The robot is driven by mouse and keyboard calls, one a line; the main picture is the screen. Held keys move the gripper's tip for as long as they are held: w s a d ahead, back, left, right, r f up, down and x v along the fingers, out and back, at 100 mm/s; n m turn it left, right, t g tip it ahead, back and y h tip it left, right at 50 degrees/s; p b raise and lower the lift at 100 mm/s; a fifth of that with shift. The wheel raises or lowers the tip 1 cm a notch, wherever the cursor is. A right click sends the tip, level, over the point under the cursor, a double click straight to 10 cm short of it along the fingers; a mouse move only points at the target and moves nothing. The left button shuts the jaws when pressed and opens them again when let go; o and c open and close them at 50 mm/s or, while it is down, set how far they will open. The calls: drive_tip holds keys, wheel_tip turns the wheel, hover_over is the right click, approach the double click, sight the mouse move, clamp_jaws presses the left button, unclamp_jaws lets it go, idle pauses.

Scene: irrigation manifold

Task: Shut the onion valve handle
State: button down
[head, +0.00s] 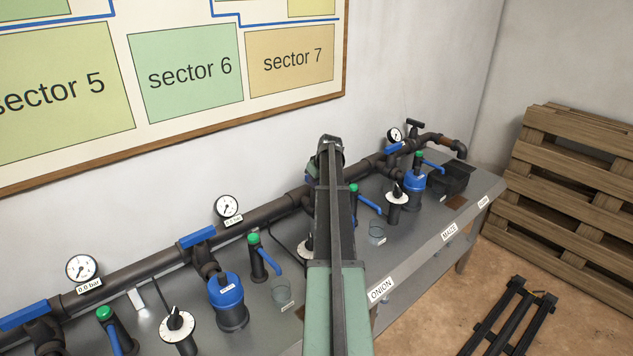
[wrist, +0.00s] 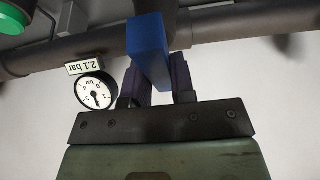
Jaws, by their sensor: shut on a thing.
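In the wrist view my gripper (wrist: 160,75) has its two dark purple fingers closed on a blue valve handle (wrist: 149,45), one on each side. The handle runs crosswise to the dark pipe (wrist: 90,50) in this view. A round gauge (wrist: 96,92) with a tag reading 2.1 bar, upside down, is beside the fingers. In the head view my arm reaches to the pipe behind the ONION label (head: 381,289) and hides most of that station, including the handle and my fingertips.
The grey bench (head: 410,245) carries the long pipe. Other blue handles (head: 197,237) and (head: 24,315) lie along it to the left, another handle (head: 394,148) to the right. Gauges, blue-topped filters (head: 226,290), green-capped valves and clear cups stand close around. Pallets (head: 570,180) lean at the right.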

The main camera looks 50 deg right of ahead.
drive_tip(key=shift+m, duration=0.3)
drive_tip(key=m+h, duration=0.1)
drive_tip(key=m, duration=0.3)
drive_tip(key=shift+a+g+h, duration=0.15)
drive_tip(key=shift+g+h, duration=0.25)
drive_tip(key=m+g+h, duration=0.1)
drive_tip(key=m, duration=0.3)
drive_tip(key=shift+w+m, duration=0.1)
drive_tip(key=shift+m, duration=0.3)
drive_tip(key=m+g, duration=0.1)
drive_tip(key=m, duration=0.3)
drive_tip(key=shift+w+m+g+h, duration=0.1)
drive_tip(key=shift+m+g+h, duration=0.2)
drive_tip(key=shift+g+h, duration=0.1)
drive_tip(key=shift+m+g, duration=0.8)
drive_tip(key=shift+m, duration=1.1)
drive_tip(key=c, duration=1)
unclamp_jaws()
drive_tip(key=shift+o, duration=0.2)
